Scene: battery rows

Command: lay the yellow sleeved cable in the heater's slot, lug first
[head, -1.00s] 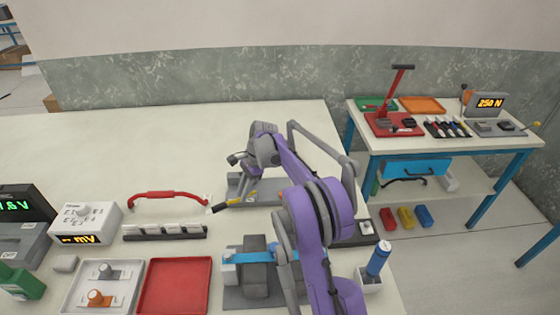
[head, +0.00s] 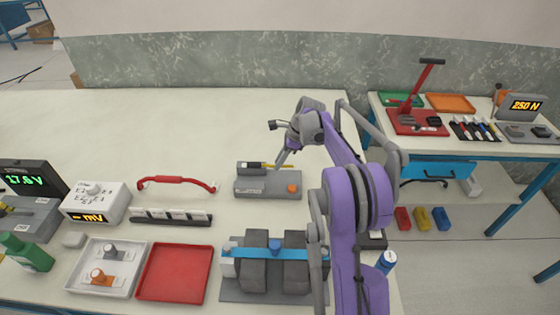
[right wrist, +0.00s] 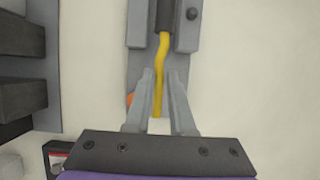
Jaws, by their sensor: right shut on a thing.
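The heater (head: 262,190) is a grey block on the bench with a dark raised part on its left and an orange button at its right. The yellow cable (head: 275,165) runs along its top from that dark part. In the right wrist view the yellow cable (right wrist: 160,60) meets a dark piece (right wrist: 165,17) at the top, between the heater's grey sides (right wrist: 140,60). The lug is not visible. My right gripper (right wrist: 161,82) is shut on the cable above the heater; it also shows in the head view (head: 285,157). My left gripper is not in view.
A fixture with a blue strap (head: 275,253) stands in front of the heater. A red handle-shaped piece (head: 177,181), a row of blocks (head: 170,219) and a red tray (head: 175,274) lie to the left. The bench behind is clear.

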